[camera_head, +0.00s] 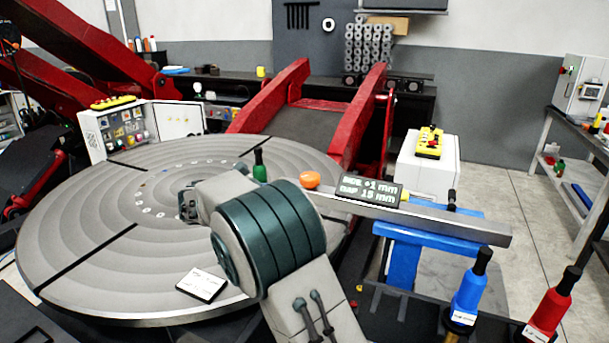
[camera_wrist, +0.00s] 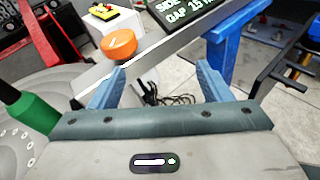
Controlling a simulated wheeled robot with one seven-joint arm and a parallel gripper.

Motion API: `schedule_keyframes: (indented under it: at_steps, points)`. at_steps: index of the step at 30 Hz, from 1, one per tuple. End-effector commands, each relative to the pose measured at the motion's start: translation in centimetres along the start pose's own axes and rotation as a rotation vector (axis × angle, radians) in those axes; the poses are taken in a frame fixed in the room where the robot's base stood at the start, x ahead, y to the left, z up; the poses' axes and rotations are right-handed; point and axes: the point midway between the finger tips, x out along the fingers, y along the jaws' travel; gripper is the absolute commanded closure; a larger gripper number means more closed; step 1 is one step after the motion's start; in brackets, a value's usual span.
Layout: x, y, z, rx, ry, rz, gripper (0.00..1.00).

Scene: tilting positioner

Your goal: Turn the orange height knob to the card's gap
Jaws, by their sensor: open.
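The orange height knob (camera_head: 310,180) sits at the left end of a grey metal bar (camera_head: 455,222), beside a dark display (camera_head: 369,190) that reads about "SIDE +1 mm, GAP 15 mm". The knob (camera_wrist: 118,44) also shows in the wrist view, with a pale mark on top. My gripper (camera_wrist: 158,80) is open and empty there. Its blue fingers stand apart, with the knob beyond the left fingertip, not between the fingers. In the head view my arm hides the fingers. A white card (camera_head: 202,284) lies on the round table; its writing is too small to read.
The large round grey turntable (camera_head: 90,225) fills the left. A green-handled tool (camera_head: 259,168) stands near the knob. A blue support (camera_head: 395,255) is under the bar. Blue (camera_head: 468,295) and red (camera_head: 552,308) handled tools stand front right. Red arms rise behind.

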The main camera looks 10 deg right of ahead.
Motion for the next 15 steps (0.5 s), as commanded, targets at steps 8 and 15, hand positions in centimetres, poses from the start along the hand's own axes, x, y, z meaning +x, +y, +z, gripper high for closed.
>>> schedule_keyframes:
  at_steps: [8, 15]
  points:
    - [-4.3, 4.5, -1.1, -0.139, -0.202, 0.093, 0.29]
    - [-2.4, 5.0, -0.5, -0.149, -0.219, 0.096, 0.29]
